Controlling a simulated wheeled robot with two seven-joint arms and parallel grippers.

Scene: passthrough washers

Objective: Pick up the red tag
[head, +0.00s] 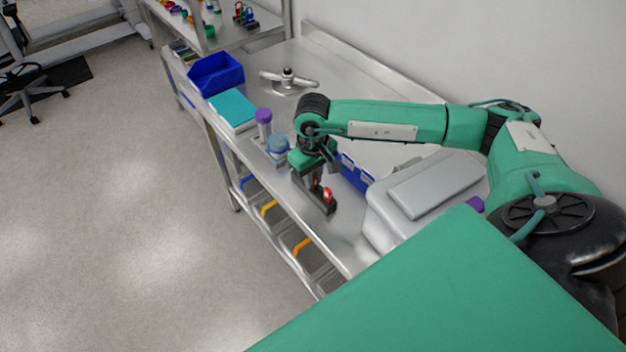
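A small red tag (327,195) stands on a dark, narrow holder (331,209) on the steel bench, near its front edge. A second bit of red shows just behind it, partly covered by the gripper. My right gripper (318,183) points down over the holder, with its fingers right at the red pieces. I cannot tell whether the fingers touch the tag or how far apart they are. My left gripper is not in view.
A grey lidded case (425,195) stands right of the holder, and blue bins (355,172) lie behind it. A purple-capped bottle (264,122), a blue-lidded jar (278,147), a teal box (233,109) and a blue bin (216,73) line the bench's left side.

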